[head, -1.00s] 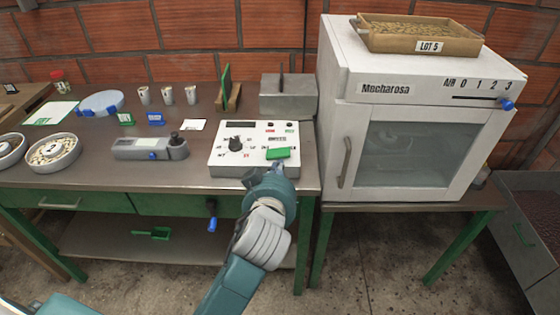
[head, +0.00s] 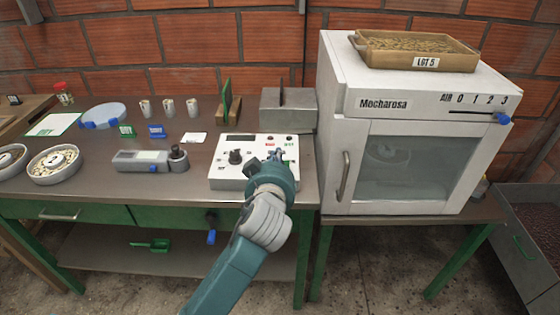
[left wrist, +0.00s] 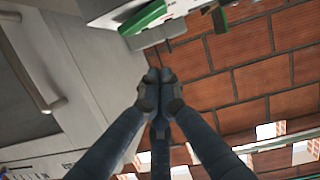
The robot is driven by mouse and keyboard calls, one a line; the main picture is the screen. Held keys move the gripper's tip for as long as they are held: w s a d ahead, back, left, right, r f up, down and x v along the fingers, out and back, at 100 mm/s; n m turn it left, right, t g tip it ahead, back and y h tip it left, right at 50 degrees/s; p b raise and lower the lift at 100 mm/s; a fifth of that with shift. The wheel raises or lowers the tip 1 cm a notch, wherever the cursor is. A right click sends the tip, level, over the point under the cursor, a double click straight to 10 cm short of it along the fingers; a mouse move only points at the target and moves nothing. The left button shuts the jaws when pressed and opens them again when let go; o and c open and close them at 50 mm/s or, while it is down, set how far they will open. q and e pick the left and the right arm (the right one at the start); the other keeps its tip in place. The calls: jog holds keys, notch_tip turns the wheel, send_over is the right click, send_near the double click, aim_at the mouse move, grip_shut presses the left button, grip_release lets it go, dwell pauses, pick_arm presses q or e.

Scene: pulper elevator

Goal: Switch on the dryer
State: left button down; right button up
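The white control panel (head: 228,178) stands on the steel bench, with a black knob, a dark display and small buttons on top. Contact cannot be told. The white Mocharosa cabinet (head: 338,130) stands right of the panel. My right gripper is out of view.
A grey metal box (head: 287,112) stands behind the panel. A grey handheld meter (head: 140,162) lies to its left. The cabinet has a door handle (head: 344,178) and a blue slider (head: 503,118), with a LOT 5 tray (head: 375,58) on top.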

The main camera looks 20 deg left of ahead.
pick_arm(q)
jog(key=x, duration=0.3)
jog(key=shift+w+a+f, duration=0.1)
jog(key=shift+w+f, duration=0.05)
jog(key=shift+w, duration=0.1)
jog(key=f, duration=0.2)
jog(key=shift+d+f, duration=0.3)
jog(key=shift+s+d+f, duration=0.1)
jog(key=shift+d+f, duration=0.05)
jog(key=shift+f, duration=0.4)
